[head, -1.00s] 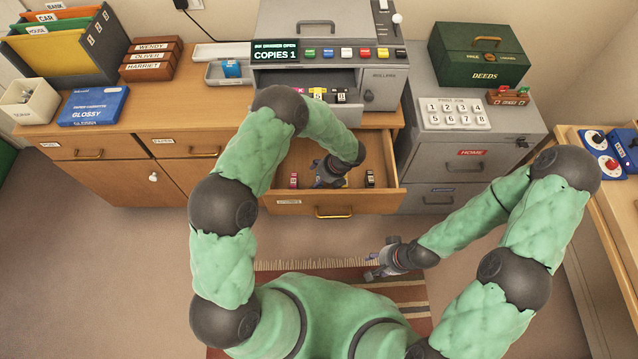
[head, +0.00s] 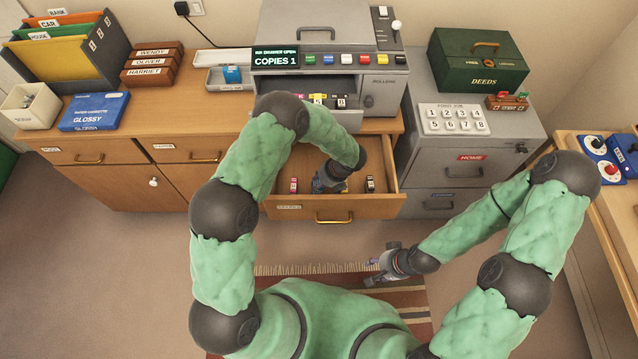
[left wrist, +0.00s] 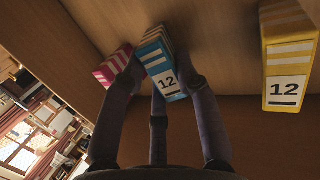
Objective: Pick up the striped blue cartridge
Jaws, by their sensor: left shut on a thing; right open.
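The striped blue cartridge (left wrist: 161,66), with white stripes and a label reading 12, is between the fingers of my left gripper (left wrist: 163,82) in the left wrist view. The fingers are shut on it. In the head view my left gripper (head: 328,181) is down inside the open wooden drawer (head: 335,208), and the blue cartridge is hidden there by the gripper and arm. My right gripper (head: 374,271) is open and empty, out in front of the drawer above the striped rug.
A striped pink cartridge (left wrist: 112,67) lies close on one side of the blue one. A striped yellow cartridge (left wrist: 289,60) is farther off on the other side. The copier (head: 325,45), with its ink drawer (head: 340,114) open, stands above the wooden drawer.

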